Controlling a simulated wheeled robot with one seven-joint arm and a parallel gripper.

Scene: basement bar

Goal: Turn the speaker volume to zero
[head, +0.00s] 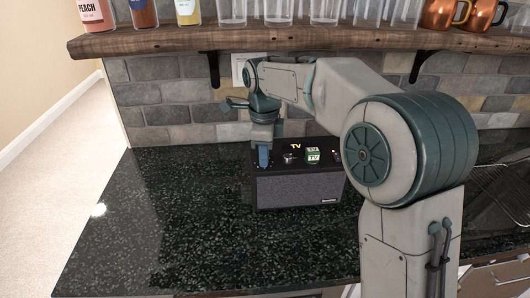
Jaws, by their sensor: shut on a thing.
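The speaker (297,190) is a dark box with a grey front, standing on the black stone counter near the back wall. Its top carries a silver knob (290,158), a lit orange "TV" display (296,146) and a small red light (334,152). A small green and white block marked "TV" (313,155) is also on top. My gripper (264,160) points down at the left end of the speaker's top. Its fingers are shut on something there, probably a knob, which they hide. The volume setting cannot be read.
A wooden shelf (300,40) with bottles, clear glasses and copper mugs (437,14) hangs above the arm. A stone tile wall (160,100) is behind. A wire rack (500,185) lies at the right. The counter (160,220) left of the speaker is clear.

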